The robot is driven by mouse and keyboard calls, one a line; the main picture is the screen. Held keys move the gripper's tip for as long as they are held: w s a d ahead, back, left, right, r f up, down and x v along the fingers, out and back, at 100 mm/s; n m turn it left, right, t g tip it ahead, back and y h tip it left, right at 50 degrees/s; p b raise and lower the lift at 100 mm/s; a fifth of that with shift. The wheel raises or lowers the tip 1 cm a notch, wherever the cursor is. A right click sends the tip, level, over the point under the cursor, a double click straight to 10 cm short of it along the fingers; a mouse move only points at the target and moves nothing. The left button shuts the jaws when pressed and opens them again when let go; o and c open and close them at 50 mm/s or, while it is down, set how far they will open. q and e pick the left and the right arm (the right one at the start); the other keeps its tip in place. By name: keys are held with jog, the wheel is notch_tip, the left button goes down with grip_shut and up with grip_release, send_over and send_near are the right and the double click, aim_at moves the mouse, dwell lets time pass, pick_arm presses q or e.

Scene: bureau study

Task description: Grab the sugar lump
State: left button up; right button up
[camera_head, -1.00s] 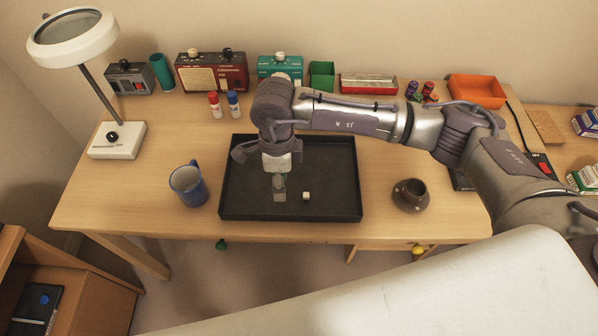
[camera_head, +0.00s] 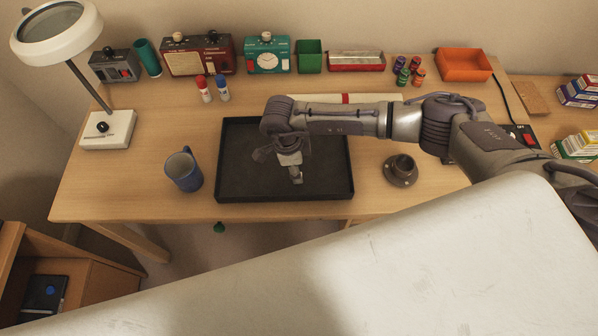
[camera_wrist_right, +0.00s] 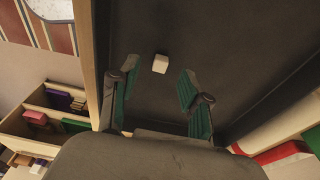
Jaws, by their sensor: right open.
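The white sugar lump (camera_wrist_right: 160,63) shows in the right wrist view, lying on the dark floor of the black tray (camera_head: 333,196). It lies just beyond the fingertips, near the middle line between them, and nothing grips it. In the head view I cannot make it out; my gripper seems to cover it. My right gripper (camera_head: 296,177) points down inside the tray outline; its green-padded fingers (camera_wrist_right: 158,76) are open and empty in the wrist view. My left gripper is not in view.
A blue mug (camera_head: 184,171) stands left of the tray, and a dark cup on a saucer (camera_head: 401,180) stands right of it. A magnifier lamp (camera_head: 106,130) is at the left. Radios, a green box (camera_head: 309,57) and an orange bin (camera_head: 464,65) line the back.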

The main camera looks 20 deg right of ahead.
jog(key=shift+d+f, duration=0.25)
jog(key=shift+f, duration=1)
jog(key=c, duration=0.8)
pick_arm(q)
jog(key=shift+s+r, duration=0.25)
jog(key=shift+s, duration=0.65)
pick_arm(e)
jog(key=shift+o, duration=0.2)
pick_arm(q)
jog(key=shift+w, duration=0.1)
pick_arm(e)
jog(key=shift+r, duration=0.1)
